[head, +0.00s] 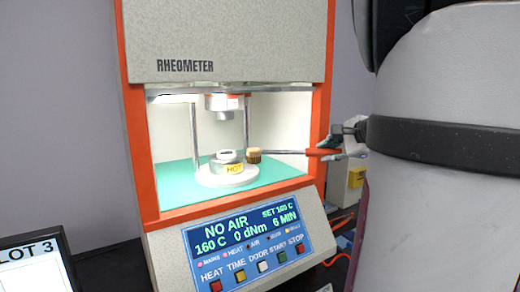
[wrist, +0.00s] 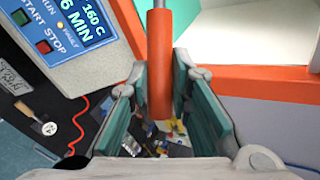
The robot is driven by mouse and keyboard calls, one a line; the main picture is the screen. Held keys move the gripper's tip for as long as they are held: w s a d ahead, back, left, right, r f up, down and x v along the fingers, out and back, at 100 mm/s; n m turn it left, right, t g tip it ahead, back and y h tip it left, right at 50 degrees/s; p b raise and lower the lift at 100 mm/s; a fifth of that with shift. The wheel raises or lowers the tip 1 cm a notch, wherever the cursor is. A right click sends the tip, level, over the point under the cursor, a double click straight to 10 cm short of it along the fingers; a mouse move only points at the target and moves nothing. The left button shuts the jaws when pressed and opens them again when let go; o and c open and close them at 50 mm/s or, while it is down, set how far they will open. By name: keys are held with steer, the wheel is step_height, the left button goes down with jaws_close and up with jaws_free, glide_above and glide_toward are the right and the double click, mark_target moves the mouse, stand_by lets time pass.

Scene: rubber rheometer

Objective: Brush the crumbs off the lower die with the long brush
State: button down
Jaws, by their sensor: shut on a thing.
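The long brush (head: 290,152) has a thin grey shaft, a tan head with dark bristles and a red-orange handle. My gripper (head: 345,145) is shut on the handle, which shows between the green pads in the wrist view (wrist: 160,75). The shaft reaches through the rheometer's opening from the right, with the head (head: 254,155) just right of the lower die. The lower die (head: 227,163) is a round metal block with a yellow HOT label, on a pale round base. The brush head looks apart from the die. I cannot make out crumbs at this size.
The orange frame (head: 318,125) edges the opening; the upper die (head: 224,102) hangs above the lower one between metal posts. The control panel (head: 247,243) reads NO AIR, 160 C, 0 dNm. A LOT 3 sign (head: 35,272) stands lower left. Small items and a red cable (wrist: 82,125) lie below.

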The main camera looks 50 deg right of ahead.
steer(key=shift+a+r, duration=0.15)
steer(key=w+d+f+b, duration=0.1)
steer(key=w+d+b, duration=0.1)
steer(key=w, duration=0.7)
steer(key=w+d+f+b, duration=0.1)
steer(key=w+d, duration=0.1)
steer(key=w, duration=0.6)
steer(key=shift+w+d+b, duration=0.35)
steer(key=shift+w, duration=0.05)
stand_by(0.4)
steer(key=shift+f+b, duration=0.3)
steer(key=shift+b, duration=0.05)
stand_by(0.9)
